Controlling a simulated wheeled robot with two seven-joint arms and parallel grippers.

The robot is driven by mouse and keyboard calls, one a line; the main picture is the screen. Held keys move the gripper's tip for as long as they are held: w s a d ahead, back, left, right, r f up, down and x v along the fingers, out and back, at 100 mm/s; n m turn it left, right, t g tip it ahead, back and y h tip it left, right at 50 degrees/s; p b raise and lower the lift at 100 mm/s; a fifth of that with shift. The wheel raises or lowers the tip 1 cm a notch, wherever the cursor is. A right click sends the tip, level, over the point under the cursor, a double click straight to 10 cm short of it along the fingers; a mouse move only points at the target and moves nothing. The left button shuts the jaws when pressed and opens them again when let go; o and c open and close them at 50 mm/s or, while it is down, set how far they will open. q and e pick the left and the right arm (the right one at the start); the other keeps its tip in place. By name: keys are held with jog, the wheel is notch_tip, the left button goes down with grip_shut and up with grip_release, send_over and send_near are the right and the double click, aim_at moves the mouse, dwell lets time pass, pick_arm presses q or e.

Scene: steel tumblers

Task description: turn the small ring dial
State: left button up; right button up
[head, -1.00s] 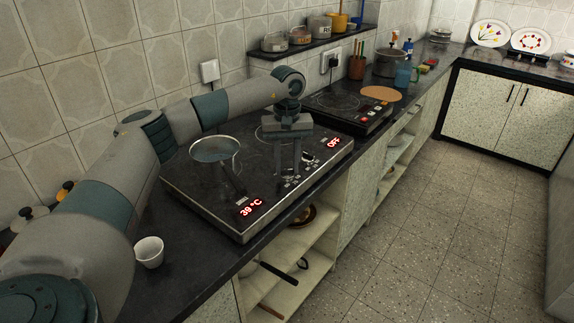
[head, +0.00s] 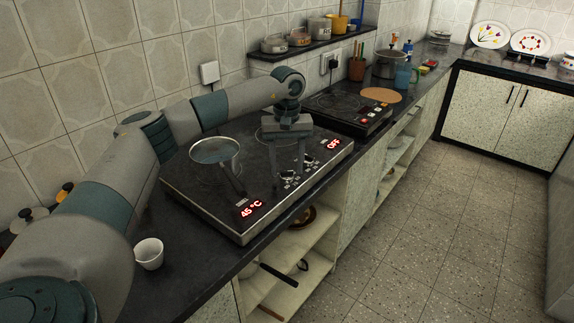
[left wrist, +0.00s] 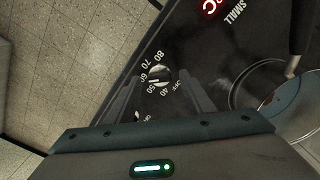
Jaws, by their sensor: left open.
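The small ring dial (left wrist: 160,76) shows in the left wrist view as a round light knob with marks such as OFF and 40 to 80 around it. My left gripper (left wrist: 158,78) is open, one finger on each side of the dial; I cannot tell whether they touch it. In the head view my left gripper (head: 287,172) points down at the hob's front control strip, and its fingers partly hide the dials. The hob's nearer red display (head: 252,209) reads 45 °C. The farther display (head: 334,144) reads OFF. My right gripper is not in view.
A pan (head: 214,151) sits on the hob (head: 200,195), its handle toward the front. A white cup (head: 149,254) stands on the counter at the near left. A second hob (head: 338,104) lies beyond. Open shelves (head: 305,240) are below the counter's front edge.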

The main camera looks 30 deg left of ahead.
aim_at(287, 171)
pick_arm(q)
jog(key=shift+r, duration=0.6)
notch_tip(287, 171, up, 16)
jog(key=b, duration=0.1)
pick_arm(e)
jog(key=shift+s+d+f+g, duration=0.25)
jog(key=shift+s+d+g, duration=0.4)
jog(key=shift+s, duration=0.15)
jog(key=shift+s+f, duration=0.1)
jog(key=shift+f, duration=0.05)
